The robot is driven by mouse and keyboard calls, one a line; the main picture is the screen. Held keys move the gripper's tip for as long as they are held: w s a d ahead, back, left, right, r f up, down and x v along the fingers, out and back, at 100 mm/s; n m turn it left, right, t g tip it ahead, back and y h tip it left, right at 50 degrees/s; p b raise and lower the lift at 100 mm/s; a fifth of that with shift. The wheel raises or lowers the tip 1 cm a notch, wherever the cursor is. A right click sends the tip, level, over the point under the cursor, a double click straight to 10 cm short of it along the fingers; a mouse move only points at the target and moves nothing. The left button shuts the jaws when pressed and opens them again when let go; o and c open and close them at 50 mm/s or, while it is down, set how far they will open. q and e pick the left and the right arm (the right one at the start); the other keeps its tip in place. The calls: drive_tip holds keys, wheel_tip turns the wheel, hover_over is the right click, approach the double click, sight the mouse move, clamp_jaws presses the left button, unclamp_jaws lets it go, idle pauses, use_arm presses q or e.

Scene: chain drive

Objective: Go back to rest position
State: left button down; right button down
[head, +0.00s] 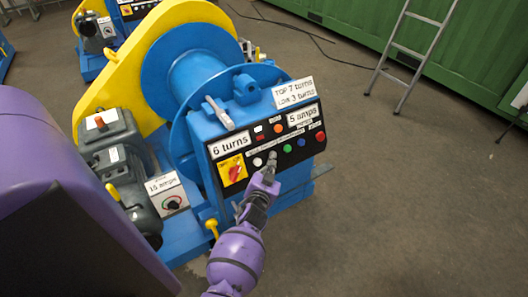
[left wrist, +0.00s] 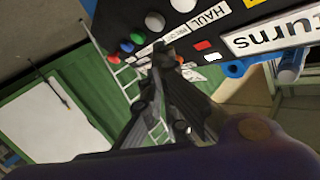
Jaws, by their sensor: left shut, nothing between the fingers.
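My left gripper (head: 272,160) is shut and empty. Its tips are in front of the black control panel (head: 217,152) of a blue winch, near the row of coloured buttons. I cannot tell whether the tips touch the panel. My right gripper is not in view.
The blue winch drum (head: 197,78) has a yellow guard (head: 120,62) and a grey motor (head: 110,150). A green container (head: 470,50) and a ladder (head: 416,58) stand at the back right. The floor (head: 400,200) right of the winch is clear.

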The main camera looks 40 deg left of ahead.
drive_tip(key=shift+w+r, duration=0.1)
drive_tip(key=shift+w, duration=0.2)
